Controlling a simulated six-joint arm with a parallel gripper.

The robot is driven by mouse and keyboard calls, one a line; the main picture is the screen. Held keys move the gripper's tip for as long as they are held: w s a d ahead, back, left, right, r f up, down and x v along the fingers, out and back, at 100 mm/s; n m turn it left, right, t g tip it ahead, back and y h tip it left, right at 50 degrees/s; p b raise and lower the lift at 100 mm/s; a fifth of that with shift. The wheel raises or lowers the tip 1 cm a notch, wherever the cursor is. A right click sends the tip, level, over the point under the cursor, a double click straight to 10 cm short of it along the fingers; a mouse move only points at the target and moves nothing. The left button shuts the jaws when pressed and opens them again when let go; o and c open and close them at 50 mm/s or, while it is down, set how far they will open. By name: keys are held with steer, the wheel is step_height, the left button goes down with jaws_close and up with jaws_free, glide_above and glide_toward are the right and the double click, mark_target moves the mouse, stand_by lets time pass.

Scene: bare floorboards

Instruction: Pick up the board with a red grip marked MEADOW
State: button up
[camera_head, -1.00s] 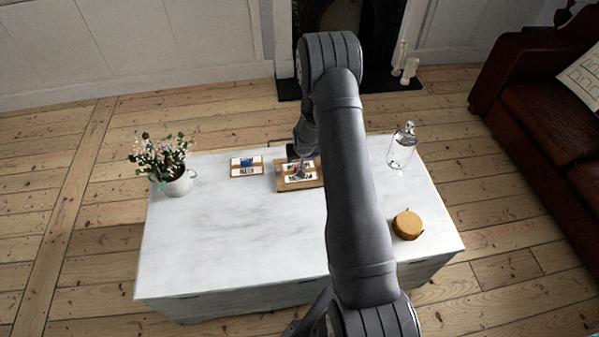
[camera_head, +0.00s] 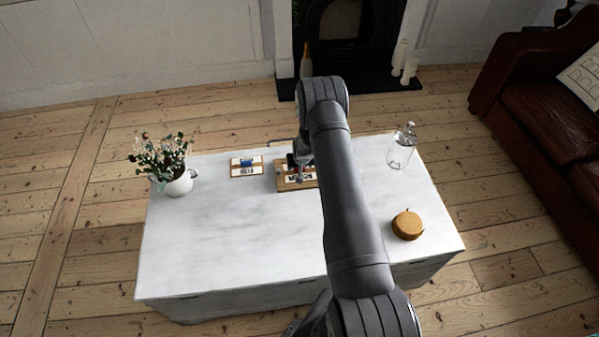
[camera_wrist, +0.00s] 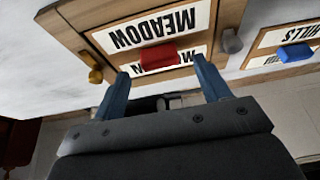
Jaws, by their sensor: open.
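The wooden board marked MEADOW (camera_wrist: 87,17) fills the upper middle of the wrist view, its lettering upside down. Its red grip (camera_wrist: 158,56) stands between my gripper's two blue fingers. My gripper (camera_wrist: 164,80) is open, with a finger on each side of the red grip; I cannot tell whether either touches it. In the head view the board (camera_head: 281,183) lies on the white table, partly hidden by my gripper (camera_head: 299,175).
A smaller board with a blue grip (camera_head: 247,167) lies left of the MEADOW board. The white table (camera_head: 230,230) also bears a potted plant (camera_head: 178,183), a glass jar (camera_head: 400,152) and a round wooden item (camera_head: 407,225). The table's front left is clear.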

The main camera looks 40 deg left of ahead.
steer(key=shift+x, duration=1.15)
steer(key=shift+c, duration=0.4)
steer(key=c, duration=1)
steer(key=shift+r, duration=0.15)
